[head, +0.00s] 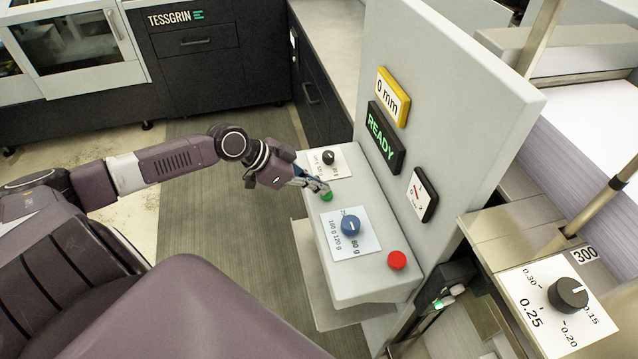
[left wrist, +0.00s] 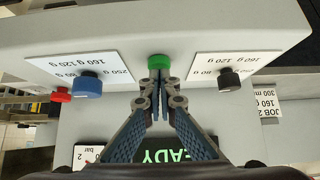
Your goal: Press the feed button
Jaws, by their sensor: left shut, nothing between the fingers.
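A green button (head: 326,197) sits on the sloping grey control panel (head: 345,283), between a black knob and a blue knob. No label naming it as the feed button is readable. My left gripper (head: 318,186) reaches in from the left with its fingers closed and empty, tips right at the green button. In the left wrist view, which shows the panel upside down, the shut fingertips (left wrist: 160,74) overlap the lower edge of the green button (left wrist: 159,61). I cannot tell whether they touch it. My right gripper is not in view.
The blue knob (head: 351,225) and red button (head: 397,260) stand nearer on the panel, the black knob (head: 328,157) farther. An upright grey plate (head: 440,130) rises behind, carrying a green READY display (head: 383,137) and a yellow-framed "0 mm" display (head: 391,97).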

